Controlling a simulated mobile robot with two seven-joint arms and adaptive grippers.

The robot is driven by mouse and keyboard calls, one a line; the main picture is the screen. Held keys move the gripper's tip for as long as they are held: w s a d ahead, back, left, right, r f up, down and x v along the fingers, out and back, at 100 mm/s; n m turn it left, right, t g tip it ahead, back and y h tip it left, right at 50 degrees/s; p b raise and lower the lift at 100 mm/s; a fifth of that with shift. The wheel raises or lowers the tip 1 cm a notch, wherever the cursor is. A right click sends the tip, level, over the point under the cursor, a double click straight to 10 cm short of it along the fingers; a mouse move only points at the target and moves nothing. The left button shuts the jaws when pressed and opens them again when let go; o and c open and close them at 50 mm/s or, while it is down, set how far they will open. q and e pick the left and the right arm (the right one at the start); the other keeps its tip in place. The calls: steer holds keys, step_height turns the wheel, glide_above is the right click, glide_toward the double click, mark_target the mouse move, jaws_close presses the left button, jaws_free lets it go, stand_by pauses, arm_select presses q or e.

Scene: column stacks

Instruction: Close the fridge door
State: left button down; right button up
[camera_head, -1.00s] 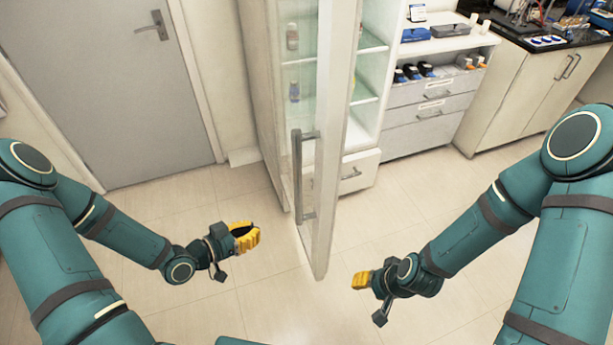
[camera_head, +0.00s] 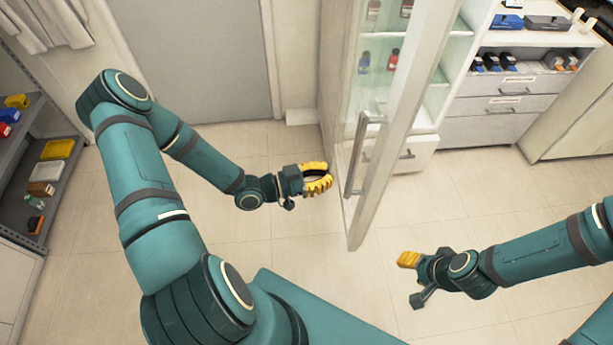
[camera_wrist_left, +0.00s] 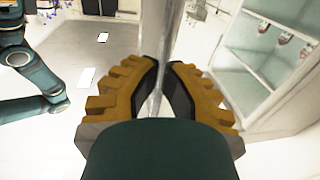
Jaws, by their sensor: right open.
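The fridge door (camera_head: 400,130) is a tall glass door in a pale frame, standing open and seen nearly edge-on in the head view. Its grey vertical handle (camera_head: 358,150) is on the left face. My left gripper (camera_head: 328,179), with yellow fingers, is just left of the door near the handle's lower part, with a small space between them. In the left wrist view its fingers (camera_wrist_left: 163,75) bow toward each other with a narrow gap, the door's edge (camera_wrist_left: 168,30) beyond. My right gripper (camera_head: 403,259) is right of the door's lower end, apart from it.
The fridge cabinet (camera_head: 340,75) stands behind the door with bottles (camera_head: 393,59) on its shelves. A white drawer unit (camera_head: 505,103) is at right, and a shelf rack (camera_head: 40,150) with coloured items at far left. The tiled floor (camera_head: 290,245) around the grippers is clear.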

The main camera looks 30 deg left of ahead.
mark_target(354, 169)
arm_select(q)
steer(key=shift+p+x, duration=0.3)
steer(key=shift+x, duration=2.25)
steer(key=shift+d, duration=0.15)
